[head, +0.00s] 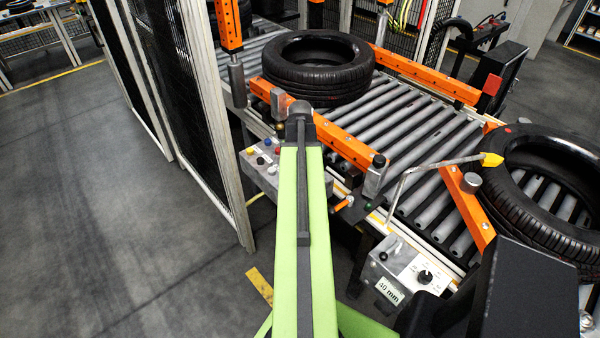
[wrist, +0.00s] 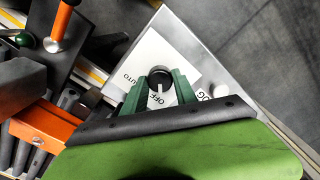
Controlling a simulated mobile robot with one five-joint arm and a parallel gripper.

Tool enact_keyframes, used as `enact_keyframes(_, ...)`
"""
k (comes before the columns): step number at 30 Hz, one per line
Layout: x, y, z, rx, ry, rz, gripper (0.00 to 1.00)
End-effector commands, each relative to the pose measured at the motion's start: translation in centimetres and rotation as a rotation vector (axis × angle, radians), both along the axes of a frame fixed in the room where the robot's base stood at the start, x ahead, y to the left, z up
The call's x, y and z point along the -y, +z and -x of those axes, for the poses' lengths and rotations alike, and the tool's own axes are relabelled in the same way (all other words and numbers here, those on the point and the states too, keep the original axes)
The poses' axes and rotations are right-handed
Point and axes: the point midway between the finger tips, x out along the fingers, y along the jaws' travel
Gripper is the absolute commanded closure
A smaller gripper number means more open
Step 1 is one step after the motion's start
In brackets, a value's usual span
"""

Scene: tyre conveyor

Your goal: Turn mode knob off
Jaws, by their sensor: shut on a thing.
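In the wrist view the mode knob (wrist: 160,74) is round and black, on a white label card (wrist: 180,50) on a grey metal box. AUTO is printed at its left, OFF below it and JOG at its right. A pale line on the knob appears to lie toward the OFF side; its exact angle is hard to tell. My gripper (wrist: 160,92) has its green fingers on both sides of the knob, shut on it. In the head view my green arm covers the gripper and the knob; the button panel (head: 258,162) shows partly beside the arm.
A tyre (head: 318,68) lies on the roller conveyor (head: 425,135), another tyre (head: 545,190) at its right end. An orange-handled lever (head: 342,204) stands near the panel. A separate box (head: 400,262) holds a black knob (head: 425,276) and a "40 mm" display. Mesh fencing (head: 195,100) stands left.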

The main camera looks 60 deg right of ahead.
Motion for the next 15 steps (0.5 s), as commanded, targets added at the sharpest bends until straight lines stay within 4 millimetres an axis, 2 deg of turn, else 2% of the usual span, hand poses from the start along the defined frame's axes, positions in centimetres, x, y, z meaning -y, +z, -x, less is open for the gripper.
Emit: enact_keyframes(15, 0.04, 0.01, -0.12, 0.003, 0.058, 0.001, 1.00)
